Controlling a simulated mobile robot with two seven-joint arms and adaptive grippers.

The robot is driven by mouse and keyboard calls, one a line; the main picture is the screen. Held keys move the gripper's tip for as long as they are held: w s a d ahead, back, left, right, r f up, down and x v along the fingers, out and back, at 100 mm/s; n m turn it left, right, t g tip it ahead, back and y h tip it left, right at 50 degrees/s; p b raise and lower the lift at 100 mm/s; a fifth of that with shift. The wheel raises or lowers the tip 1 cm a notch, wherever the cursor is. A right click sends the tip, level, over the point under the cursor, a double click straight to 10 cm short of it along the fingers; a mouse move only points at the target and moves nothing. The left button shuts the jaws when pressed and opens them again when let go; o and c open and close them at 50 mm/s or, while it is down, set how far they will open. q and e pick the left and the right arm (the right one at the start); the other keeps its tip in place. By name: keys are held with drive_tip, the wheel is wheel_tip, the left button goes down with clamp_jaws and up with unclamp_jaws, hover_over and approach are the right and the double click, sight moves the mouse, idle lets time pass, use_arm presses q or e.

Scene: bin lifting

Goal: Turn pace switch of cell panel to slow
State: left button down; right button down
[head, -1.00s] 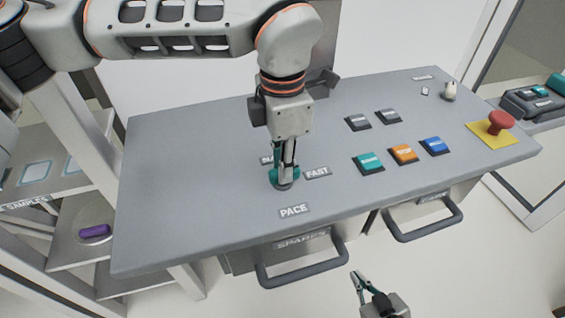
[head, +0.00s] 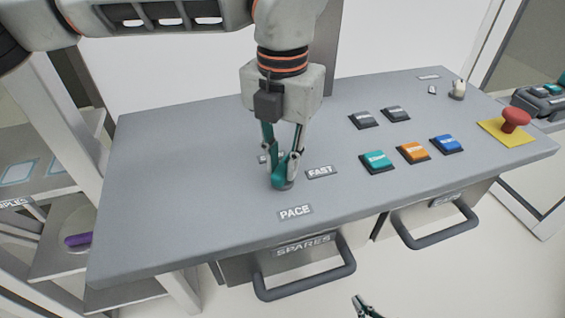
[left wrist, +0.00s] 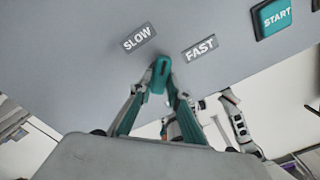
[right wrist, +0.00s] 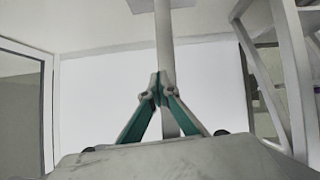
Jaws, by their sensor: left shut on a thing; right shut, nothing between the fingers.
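The pace switch is a teal knob (head: 281,181) on the grey cell panel (head: 180,190), behind the PACE label (head: 295,211). My left gripper (head: 284,172) comes down from above and is shut on the knob. In the left wrist view the knob (left wrist: 160,75) sits between the fingertips, its long shape running roughly between the SLOW label (left wrist: 139,37) and the FAST label (left wrist: 201,48). Its exact setting is hard to tell. In the head view the gripper partly hides the SLOW label. My right gripper (head: 364,304) is shut and empty, low in front of the panel.
Teal, orange and blue buttons (head: 412,152) and two grey ones lie right of the switch. A red mushroom button (head: 515,118) on a yellow plate is at the far right. Drawer handles (head: 310,285) jut out below the front edge. The panel's left part is clear.

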sight(283, 167)
use_arm(q)
drive_tip(key=n+b, duration=0.1)
drive_tip(key=n, duration=0.3)
drive_tip(key=shift+n, duration=0.3)
drive_tip(key=shift+r+n, duration=0.1)
drive_tip(key=shift+n, duration=1.9)
drive_tip(key=c, duration=1.9)
unclamp_jaws()
wheel_tip(283, 167, up, 12)
